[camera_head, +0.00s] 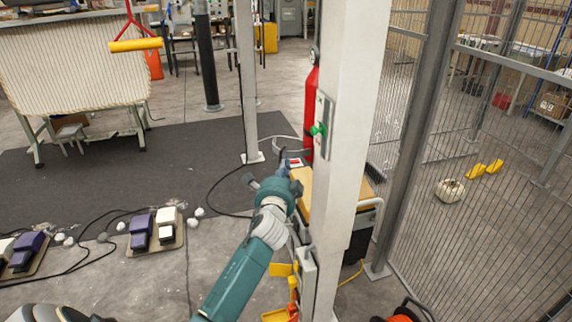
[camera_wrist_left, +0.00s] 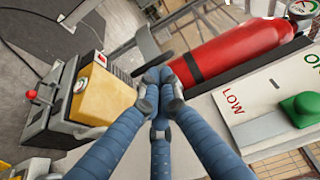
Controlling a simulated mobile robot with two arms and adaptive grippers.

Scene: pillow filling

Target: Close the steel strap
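A red cylinder (camera_head: 311,105) stands behind the white post. In the left wrist view it (camera_wrist_left: 235,50) lies slanted, with a dark band (camera_wrist_left: 184,70) near its end. A thin pale curved strip (camera_head: 284,138) beside the cylinder looks like the steel strap, standing out to its left. In the wrist view a grey metal piece (camera_wrist_left: 147,42) shows just past my fingertips; I cannot tell whether it is part of the strap. My left gripper (camera_head: 284,160) is just left of the cylinder. Its blue fingers (camera_wrist_left: 158,76) meet at the tips, with nothing clearly held. My right gripper is not in view.
The white post (camera_head: 345,130) with a green knob (camera_head: 318,130) stands right beside my left arm. A yellow-topped box (camera_wrist_left: 103,90) with a red-knobbed lever (camera_wrist_left: 31,95) is near the hand. Wire fencing (camera_head: 480,170) closes the right side. The dark mat (camera_head: 120,175) has free room.

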